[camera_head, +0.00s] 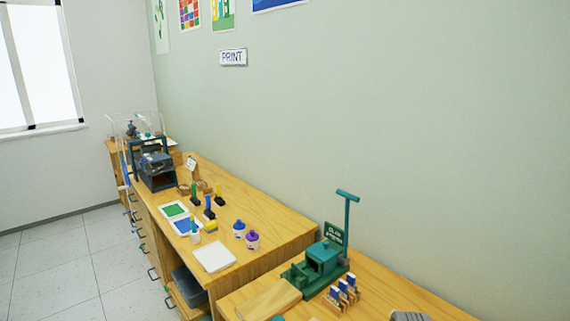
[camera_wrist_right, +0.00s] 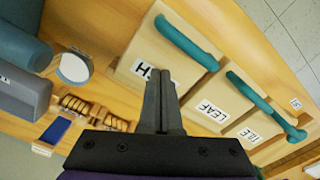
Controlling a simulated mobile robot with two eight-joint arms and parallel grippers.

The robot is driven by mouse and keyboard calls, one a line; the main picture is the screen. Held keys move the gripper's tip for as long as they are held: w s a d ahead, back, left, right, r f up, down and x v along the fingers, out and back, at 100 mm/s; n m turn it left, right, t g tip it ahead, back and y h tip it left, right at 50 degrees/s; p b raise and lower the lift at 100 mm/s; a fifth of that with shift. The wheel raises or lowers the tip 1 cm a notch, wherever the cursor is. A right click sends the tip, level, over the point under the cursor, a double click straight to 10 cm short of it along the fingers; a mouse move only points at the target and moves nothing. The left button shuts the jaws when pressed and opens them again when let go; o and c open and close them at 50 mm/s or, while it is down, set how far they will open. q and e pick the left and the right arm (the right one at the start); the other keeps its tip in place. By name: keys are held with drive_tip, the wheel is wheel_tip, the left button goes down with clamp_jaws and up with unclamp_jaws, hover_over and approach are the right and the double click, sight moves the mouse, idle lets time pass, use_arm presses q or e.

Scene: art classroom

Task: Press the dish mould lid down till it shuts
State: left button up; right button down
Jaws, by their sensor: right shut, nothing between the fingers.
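The dish mould (camera_wrist_right: 148,48) is a pale wooden block with a teal bar handle (camera_wrist_right: 186,42) on its lid, seen in the right wrist view. I cannot tell from this angle how far the lid stands open. My right gripper (camera_wrist_right: 160,78) is shut and empty, with its dark fingertips over the near edge and label of the mould. Whether they touch it is unclear. The dish mould is not seen in the head view, and my left gripper is in neither view.
The LEAF mould (camera_wrist_right: 213,112) and TILE mould (camera_wrist_right: 246,136), also teal-handled, stand beside it. A round white-topped pot (camera_wrist_right: 75,67), a wooden rack (camera_wrist_right: 92,110) and a blue-tipped tool (camera_wrist_right: 55,130) are left. In the head view, a green clay machine (camera_head: 322,262) stands on the nearer table.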

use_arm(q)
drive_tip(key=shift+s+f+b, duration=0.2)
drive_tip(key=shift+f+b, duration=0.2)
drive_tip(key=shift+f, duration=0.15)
use_arm(e)
drive_tip(key=shift+f, duration=0.45)
idle(0.5)
idle(0.6)
use_arm(q)
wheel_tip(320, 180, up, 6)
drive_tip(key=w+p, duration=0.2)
drive_tip(key=p, duration=0.2)
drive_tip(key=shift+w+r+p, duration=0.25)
drive_tip(key=shift+p, duration=0.15)
use_arm(e)
wheel_tip(320, 180, up, 9)
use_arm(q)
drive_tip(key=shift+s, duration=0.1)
use_arm(e)
drive_tip(key=shift+s, duration=0.1)
drive_tip(key=s+a+n+t, duration=0.2)
drive_tip(key=s+a+t, duration=0.1)
drive_tip(key=s, duration=0.3)
drive_tip(key=s+a+n+t, duration=0.2)
drive_tip(key=s+a, duration=0.1)
drive_tip(key=s, duration=0.4)
drive_tip(key=shift+s+a+r+t, duration=0.3)
drive_tip(key=shift+a+r+t, duration=0.1)
